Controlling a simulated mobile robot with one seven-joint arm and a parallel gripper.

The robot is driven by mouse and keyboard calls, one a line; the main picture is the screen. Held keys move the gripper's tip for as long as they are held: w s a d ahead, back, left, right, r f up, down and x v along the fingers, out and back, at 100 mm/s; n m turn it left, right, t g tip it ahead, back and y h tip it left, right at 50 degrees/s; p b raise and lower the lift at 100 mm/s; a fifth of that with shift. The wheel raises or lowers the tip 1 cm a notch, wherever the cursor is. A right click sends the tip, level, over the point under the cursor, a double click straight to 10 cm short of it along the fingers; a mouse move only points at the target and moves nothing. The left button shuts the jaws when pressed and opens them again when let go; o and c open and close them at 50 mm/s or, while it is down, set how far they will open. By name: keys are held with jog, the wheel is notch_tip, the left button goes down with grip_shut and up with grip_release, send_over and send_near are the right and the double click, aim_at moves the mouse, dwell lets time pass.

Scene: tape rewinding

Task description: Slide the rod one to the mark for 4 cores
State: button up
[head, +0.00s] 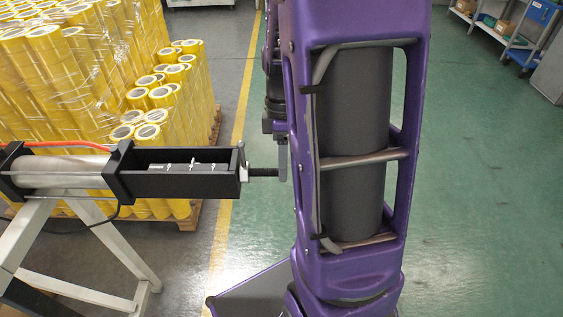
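A black open-topped housing (187,182) lies level at the left, with a silver graduated bar (185,167) inside it. A short dark rod (264,172) sticks out to the right from a light metal end piece (243,165) on the housing. My gripper (282,160) shows only in part, as a grey piece beside my purple arm, at the right end of the dark rod. It seems to touch the rod end or lie very close to it. My arm hides the rest, so its grip cannot be seen. I cannot read the marks.
A light cylinder (65,170) continues the housing to the left on a white stand (115,240). Stacked yellow tape rolls (80,70) stand on a pallet behind it. A shelf (490,25) and blue cart (525,50) stand far right. The green floor at right is clear.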

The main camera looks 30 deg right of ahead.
dwell(0.3)
notch_tip(320, 180, up, 17)
jog(key=w+d+p, duration=0.1)
jog(key=w, duration=0.2)
jog(key=shift+d+p, duration=0.3)
jog(key=shift+d, duration=0.05)
